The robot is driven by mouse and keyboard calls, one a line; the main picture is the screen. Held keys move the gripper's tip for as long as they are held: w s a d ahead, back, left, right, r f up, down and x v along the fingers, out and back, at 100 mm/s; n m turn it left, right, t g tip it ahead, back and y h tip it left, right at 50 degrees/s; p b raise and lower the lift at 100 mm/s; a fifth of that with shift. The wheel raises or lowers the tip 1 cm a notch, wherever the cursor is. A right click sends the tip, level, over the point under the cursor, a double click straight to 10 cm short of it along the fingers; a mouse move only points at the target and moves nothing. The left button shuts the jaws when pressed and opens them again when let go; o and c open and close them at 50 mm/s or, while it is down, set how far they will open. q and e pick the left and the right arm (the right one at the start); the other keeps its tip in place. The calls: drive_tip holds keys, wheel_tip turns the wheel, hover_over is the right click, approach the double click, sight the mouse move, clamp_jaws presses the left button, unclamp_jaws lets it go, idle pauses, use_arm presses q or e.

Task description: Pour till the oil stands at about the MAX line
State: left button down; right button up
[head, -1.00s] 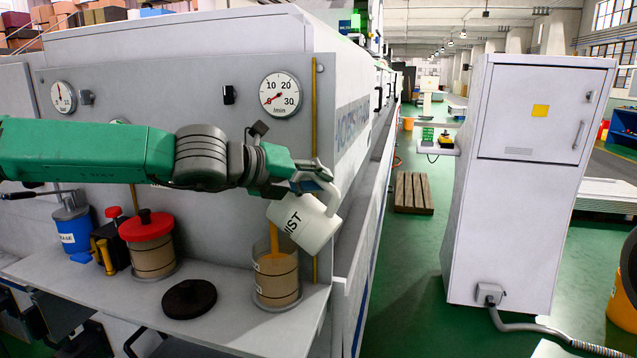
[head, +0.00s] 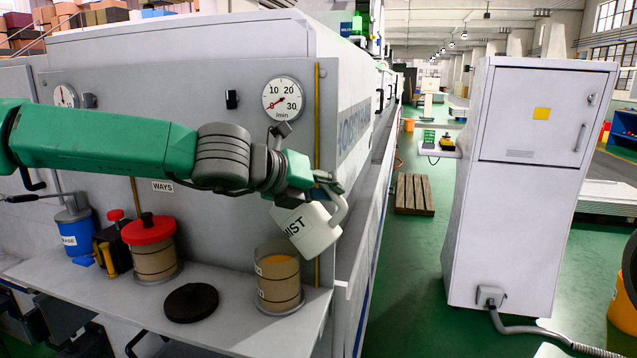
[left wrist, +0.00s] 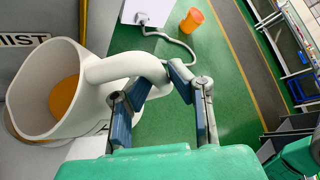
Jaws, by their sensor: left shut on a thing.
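A white jug (head: 307,230), its label partly readable as "IST", hangs tilted above the open reservoir (head: 279,288) at the shelf's right end. My left gripper (head: 328,187) is shut on the jug's handle. In the left wrist view the jug (left wrist: 95,75) shows orange oil (left wrist: 64,97) inside, and the fingers close around its handle. In the head view no stream falls from the jug. Orange oil (head: 278,268) shows inside the reservoir below its rim. Dark lines ring the reservoir, but I cannot read which is MAX. My right gripper is not in view.
A dark round lid (head: 191,302) lies on the shelf (head: 135,295) left of the reservoir. A red-capped reservoir (head: 150,250) and a blue can (head: 76,229) stand further left. A flow gauge (head: 283,96) is on the panel behind.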

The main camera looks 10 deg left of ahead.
sight(336, 226)
use_arm(q)
drive_tip(key=shift+s+d+m+y, duration=0.1)
drive_tip(key=shift+d+m+y, duration=0.2)
drive_tip(key=shift+d+y, duration=0.15)
drive_tip(key=shift+d+f, duration=0.1)
drive_tip(key=shift+d, duration=0.15)
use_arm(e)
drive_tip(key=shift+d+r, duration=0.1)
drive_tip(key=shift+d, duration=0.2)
use_arm(q)
drive_tip(key=shift+d+f+m+y, duration=0.1)
drive_tip(key=shift+f+m+y, duration=0.15)
drive_tip(key=shift+m, duration=0.05)
wheel_tip(336, 226, down, 2)
drive_tip(key=shift+s+f+m+y, duration=0.1)
drive_tip(key=shift+m+y, duration=0.7)
drive_tip(key=shift+y, duration=0.2)
drive_tip(key=shift+f, duration=0.1)
wheel_tip(336, 226, down, 4)
drive_tip(key=m+y+b, duration=0.1)
drive_tip(key=m+y, duration=0.1)
drive_tip(key=shift+t+y, duration=0.3)
drive_tip(key=shift+t, duration=0.1)
drive_tip(key=shift+r, duration=0.2)
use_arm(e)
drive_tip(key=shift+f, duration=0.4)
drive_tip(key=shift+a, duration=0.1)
